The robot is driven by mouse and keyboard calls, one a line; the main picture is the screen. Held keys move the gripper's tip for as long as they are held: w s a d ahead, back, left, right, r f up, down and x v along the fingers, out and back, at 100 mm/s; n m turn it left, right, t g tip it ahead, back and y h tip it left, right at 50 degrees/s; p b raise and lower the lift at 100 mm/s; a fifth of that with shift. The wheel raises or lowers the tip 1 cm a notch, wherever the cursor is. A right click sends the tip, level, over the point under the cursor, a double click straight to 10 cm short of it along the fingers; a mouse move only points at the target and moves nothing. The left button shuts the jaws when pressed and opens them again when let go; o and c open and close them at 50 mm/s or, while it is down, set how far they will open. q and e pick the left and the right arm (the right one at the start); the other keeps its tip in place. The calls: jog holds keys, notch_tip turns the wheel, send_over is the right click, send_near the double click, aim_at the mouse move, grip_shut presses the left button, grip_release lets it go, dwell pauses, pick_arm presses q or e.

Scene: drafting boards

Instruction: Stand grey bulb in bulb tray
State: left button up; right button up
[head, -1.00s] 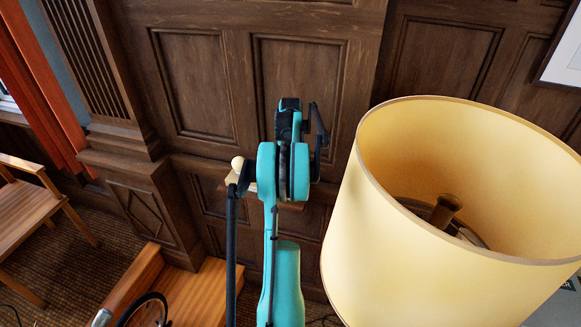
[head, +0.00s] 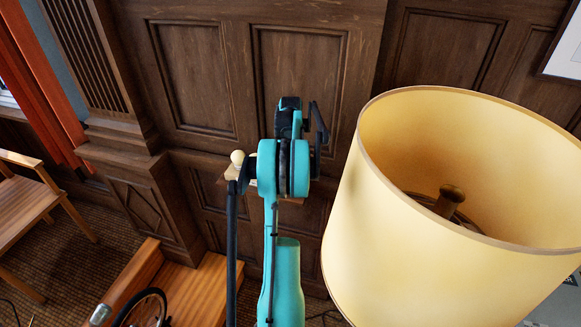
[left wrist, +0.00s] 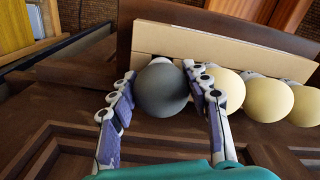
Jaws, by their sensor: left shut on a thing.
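In the left wrist view, the grey bulb (left wrist: 161,90) is a dark round globe between the two fingers of my left gripper (left wrist: 160,92), which is shut on it. Cream bulbs (left wrist: 268,97) stand in a row to its right, the nearest close beside the right finger. A long beige tray (left wrist: 225,52) runs behind the bulbs. The grey bulb overlaps the tray's near side in the picture; its lower part is hidden, so I cannot tell if it touches the tray. In the head view, my arm hides the gripper and grey bulb; one cream bulb (head: 237,156) shows beside it.
A large cream lampshade (head: 440,230) stands close on the right of my arm in the head view. Dark panelled wall (head: 300,70) is behind. A wooden chair (head: 30,200) and a low wooden piece (head: 195,290) are at the left.

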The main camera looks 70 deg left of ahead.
pick_arm(q)
jog(key=shift+f, duration=0.45)
jog(key=o, duration=1)
jog(key=shift+r, duration=0.15)
notch_tip(320, 180, up, 12)
jog(key=shift+f, duration=0.1)
